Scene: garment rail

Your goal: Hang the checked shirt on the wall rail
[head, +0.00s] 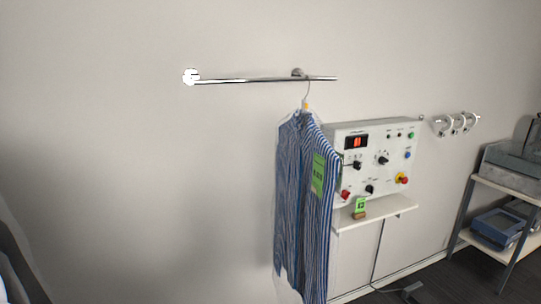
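The wall rail (240,80) is a chrome bar fixed to the wall in the upper middle of the head view. A blue-and-white shirt (300,200) hangs below its right part; its pattern looks striped rather than checked. The hanger hook (308,88) reaches up to the bar and appears to be over it. A green tag (318,175) is on the shirt's front. No other shirt is clearly seen. Neither of my grippers is in view.
A control panel (375,160) with knobs and buttons is right of the shirt, above a small shelf (385,213). Wall hooks (457,124) are further right. A shelving unit (500,220) stands at the far right. The rail's left part is bare.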

